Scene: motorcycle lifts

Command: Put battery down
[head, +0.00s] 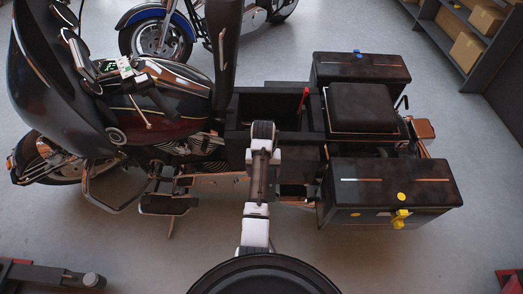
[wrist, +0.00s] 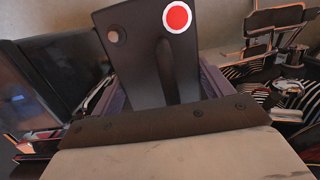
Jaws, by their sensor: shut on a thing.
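The battery (wrist: 137,58) is a dark block that fills the upper middle of the wrist view, with a red disc ringed in white and a small grey round spot on its face. My gripper (wrist: 163,88) is shut on it, with a finger on each side. The battery is hard to make out there, under my arm. The bay's floor and whatever is under the battery are hidden.
Dark side cases (head: 350,68) with lids flank a black rear seat (head: 360,107); the near case (head: 385,185) has yellow tags. A thin red upright piece (head: 303,98) stands at the bay's right edge. Another motorcycle (head: 157,37) stands behind.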

